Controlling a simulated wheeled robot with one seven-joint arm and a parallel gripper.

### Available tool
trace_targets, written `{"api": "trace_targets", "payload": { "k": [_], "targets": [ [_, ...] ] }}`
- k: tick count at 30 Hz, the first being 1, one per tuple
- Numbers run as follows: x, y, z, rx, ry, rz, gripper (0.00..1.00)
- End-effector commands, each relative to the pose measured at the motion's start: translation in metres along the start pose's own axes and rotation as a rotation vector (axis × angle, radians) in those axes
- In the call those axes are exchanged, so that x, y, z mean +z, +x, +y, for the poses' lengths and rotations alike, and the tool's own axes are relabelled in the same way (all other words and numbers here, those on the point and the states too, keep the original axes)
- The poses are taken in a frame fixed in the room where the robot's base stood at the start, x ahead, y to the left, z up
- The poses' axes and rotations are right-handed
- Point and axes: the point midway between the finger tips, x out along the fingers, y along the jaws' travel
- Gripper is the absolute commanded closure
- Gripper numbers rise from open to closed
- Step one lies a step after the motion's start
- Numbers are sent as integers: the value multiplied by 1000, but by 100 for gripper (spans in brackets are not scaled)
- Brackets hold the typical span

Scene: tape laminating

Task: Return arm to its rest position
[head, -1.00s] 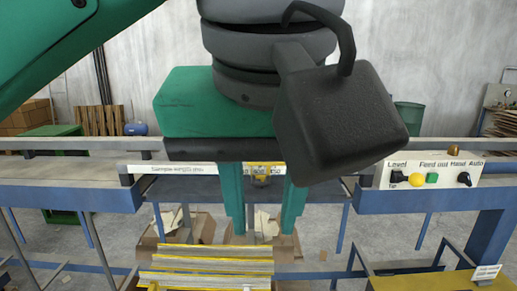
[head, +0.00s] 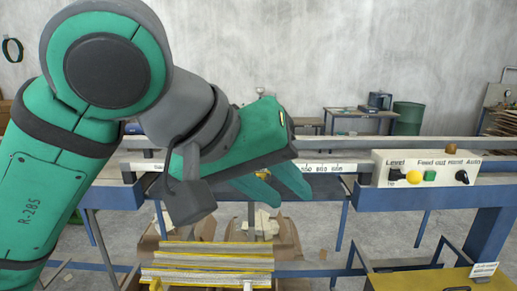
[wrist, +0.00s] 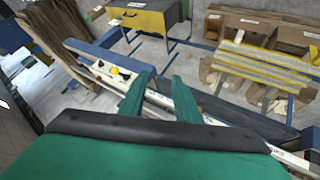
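My gripper (head: 291,199) is in the middle of the head view, at the end of my green and grey arm. It is tilted, with its fingers pointing down and to the right. Its two green fingers stand apart with nothing held between them. The wrist view also shows my gripper (wrist: 155,85) open and empty. In the head view my arm bends at the upper left, and the fingers overlap the area of the blue machine frame (head: 100,197). Whether they touch it cannot be told.
A white control panel (head: 428,168) with yellow and green buttons is right of my gripper. A stack of yellow-edged strips (head: 207,262) lies below it. Cardboard boxes (head: 160,243) stand on the floor. A green barrel (head: 408,118) and a table (head: 350,113) are behind.

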Motion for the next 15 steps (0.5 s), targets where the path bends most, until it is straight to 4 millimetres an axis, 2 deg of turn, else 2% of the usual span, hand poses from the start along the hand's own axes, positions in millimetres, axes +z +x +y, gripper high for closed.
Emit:
{"api": "trace_targets", "payload": {
  "k": [6, 15],
  "targets": [
    [-25, 30, -10, 229, -26, 117, 70],
    [-53, 69, -32, 471, -89, 305, 70]
  ]
}}
